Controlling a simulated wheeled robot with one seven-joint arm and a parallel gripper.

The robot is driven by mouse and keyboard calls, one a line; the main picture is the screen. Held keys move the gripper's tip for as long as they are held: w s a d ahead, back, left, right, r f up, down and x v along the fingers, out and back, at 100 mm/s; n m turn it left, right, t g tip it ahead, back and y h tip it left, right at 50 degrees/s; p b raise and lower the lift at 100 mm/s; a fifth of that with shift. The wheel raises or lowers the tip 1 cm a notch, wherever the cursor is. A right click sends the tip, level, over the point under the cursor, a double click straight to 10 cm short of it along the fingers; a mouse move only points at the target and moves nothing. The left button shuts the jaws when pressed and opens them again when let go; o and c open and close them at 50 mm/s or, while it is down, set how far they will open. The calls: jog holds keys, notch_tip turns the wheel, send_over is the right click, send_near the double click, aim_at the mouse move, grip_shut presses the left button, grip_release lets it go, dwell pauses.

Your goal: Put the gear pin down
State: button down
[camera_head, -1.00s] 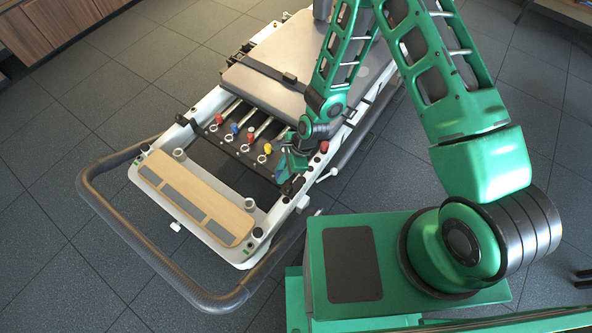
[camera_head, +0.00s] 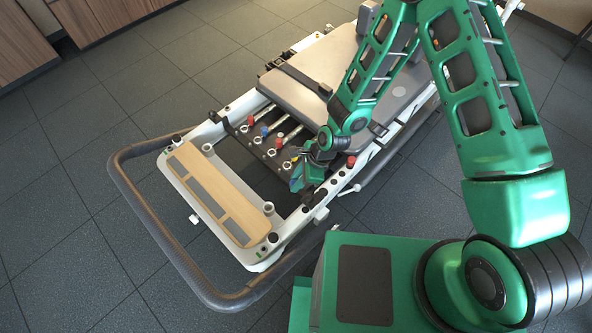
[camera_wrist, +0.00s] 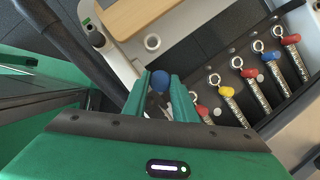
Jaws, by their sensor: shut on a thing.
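The gear pin (camera_wrist: 160,81), seen as a blue round knob in the wrist view, is between the two green fingers of my gripper (camera_wrist: 160,90). The gripper is shut on it, and the fingers hide the rest of the pin. The pin cannot be made out in that view. I cannot tell whether the pin touches the reformer.
Several springs with red, blue and yellow knobs (camera_wrist: 249,73) lie along the bar. The wooden foot platform (camera_head: 212,192), a curved grey handle bar (camera_head: 150,235) and the grey carriage (camera_head: 318,75) surround the open gap. A red knob (camera_head: 351,160) stands on the near rail.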

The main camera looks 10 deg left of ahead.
jog(key=w+d+r+n+g+h, duration=0.1)
jog(key=w+d+r+n+g, duration=0.1)
jog(key=w+d+r+n, duration=0.45)
jog(key=w+d+r+n+g+h, duration=0.1)
jog(key=w+d+n, duration=0.2)
jog(key=w+d, duration=0.6)
jog(key=w+d+r+n+h, duration=0.1)
jog(key=d+r+n, duration=0.2)
jog(key=d+r, duration=0.3)
jog(key=d+r+n+g+h, duration=0.1)
jog(key=d+r+n, duration=0.2)
jog(key=d, duration=1.2)
notch_tip(320, 180, up, 4)
jog(key=shift+w+d+f+n, duration=0.1)
jog(key=shift+w+d+n, duration=0.1)
jog(key=shift+w+n, duration=0.15)
jog(key=shift+s, duration=0.1)
